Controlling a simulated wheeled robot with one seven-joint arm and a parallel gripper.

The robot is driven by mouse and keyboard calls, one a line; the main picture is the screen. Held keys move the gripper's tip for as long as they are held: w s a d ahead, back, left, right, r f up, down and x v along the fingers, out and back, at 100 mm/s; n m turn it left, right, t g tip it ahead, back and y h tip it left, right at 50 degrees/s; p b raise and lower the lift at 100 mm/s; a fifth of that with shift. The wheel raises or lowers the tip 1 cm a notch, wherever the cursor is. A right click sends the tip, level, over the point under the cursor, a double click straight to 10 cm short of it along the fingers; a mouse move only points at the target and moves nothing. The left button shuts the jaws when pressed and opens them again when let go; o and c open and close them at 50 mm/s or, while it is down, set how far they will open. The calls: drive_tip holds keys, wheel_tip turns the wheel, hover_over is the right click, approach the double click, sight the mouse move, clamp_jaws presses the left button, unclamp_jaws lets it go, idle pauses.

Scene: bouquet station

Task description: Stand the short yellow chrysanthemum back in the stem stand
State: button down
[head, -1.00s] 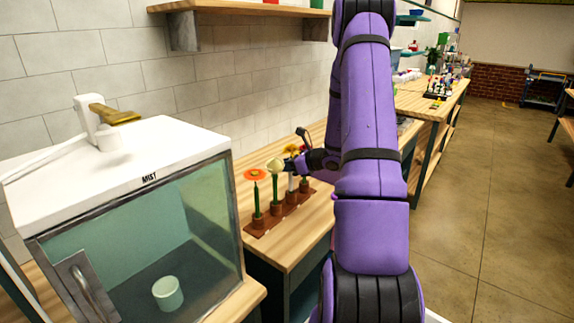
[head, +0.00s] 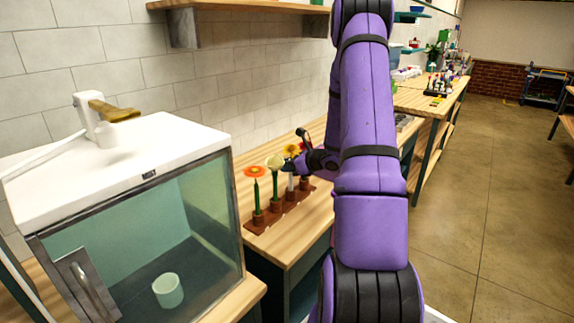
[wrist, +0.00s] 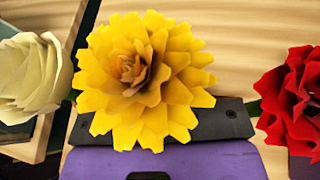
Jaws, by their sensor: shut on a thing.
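My gripper (head: 289,167) is shut on the short yellow chrysanthemum (head: 291,151), above the row of cups in the brown stem stand (head: 250,230). In the wrist view the yellow bloom (wrist: 145,75) fills the middle and hides the fingertips and its own stem. A pale upright piece (head: 291,183) shows below the gripper, over the third cup from the front. I cannot tell whether the held stem's foot is inside a cup.
A red flower (wrist: 295,95) is close on the bloom's other side. The glass-fronted mist cabinet (head: 150,150) stands to the left, with a pale cup (head: 168,291) inside.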

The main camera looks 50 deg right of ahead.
drive_tip(key=shift+f, duration=0.35)
idle(0.4)
drive_tip(key=shift+c, duration=2.4)
unclamp_jaws()
drive_tip(key=v, duration=0.9)
